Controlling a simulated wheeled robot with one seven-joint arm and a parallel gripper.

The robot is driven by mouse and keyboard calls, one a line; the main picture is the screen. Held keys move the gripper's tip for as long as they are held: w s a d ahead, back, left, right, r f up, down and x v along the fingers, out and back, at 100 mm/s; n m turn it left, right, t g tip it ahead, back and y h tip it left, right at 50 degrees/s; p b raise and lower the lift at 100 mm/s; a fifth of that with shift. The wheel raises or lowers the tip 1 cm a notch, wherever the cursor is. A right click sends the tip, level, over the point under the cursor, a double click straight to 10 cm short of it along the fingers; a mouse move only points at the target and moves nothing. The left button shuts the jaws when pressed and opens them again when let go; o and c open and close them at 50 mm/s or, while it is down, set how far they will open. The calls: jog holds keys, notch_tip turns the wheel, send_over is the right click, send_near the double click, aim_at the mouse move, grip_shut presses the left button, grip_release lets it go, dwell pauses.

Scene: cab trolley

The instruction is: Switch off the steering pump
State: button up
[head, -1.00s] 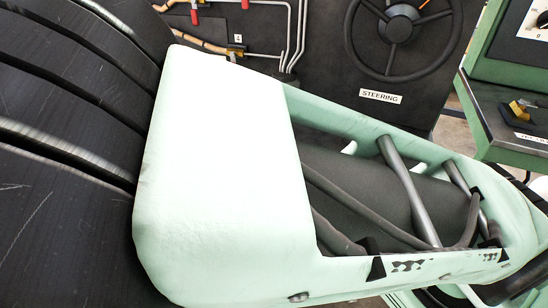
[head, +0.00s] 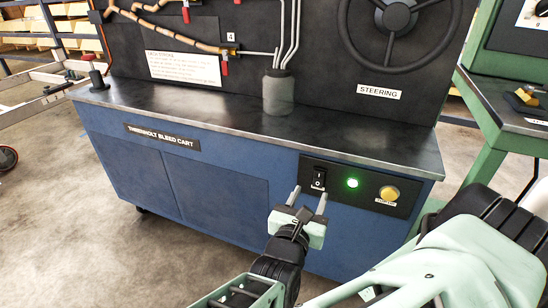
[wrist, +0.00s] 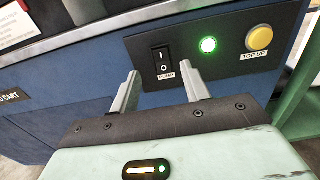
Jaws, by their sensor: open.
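The pump switch (head: 318,179) is a black rocker marked I and O on a dark panel (head: 340,204) at the right of the blue cart front. It also shows in the wrist view (wrist: 162,60), with a small label below it that seems to read PUMP. A green lamp (head: 352,183) to its right is lit. My gripper (head: 308,199) is open and empty, with its two fingers pointing at the panel just below the switch. In the wrist view the fingers (wrist: 165,88) stand either side of the switch's lower end. I cannot tell whether they touch the panel.
A yellow TOP UP button (head: 389,194) is right of the lamp. The cart's worktop (head: 230,118) overhangs above the panel and carries a grey cylinder (head: 278,92). A steering wheel (head: 396,18) is on the back board. A green bench (head: 490,110) stands at the right.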

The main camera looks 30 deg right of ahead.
aim_at(319, 173)
jog(key=x, duration=0.7)
jog(key=shift+w+d, duration=0.25)
jog(key=shift+d, duration=0.05)
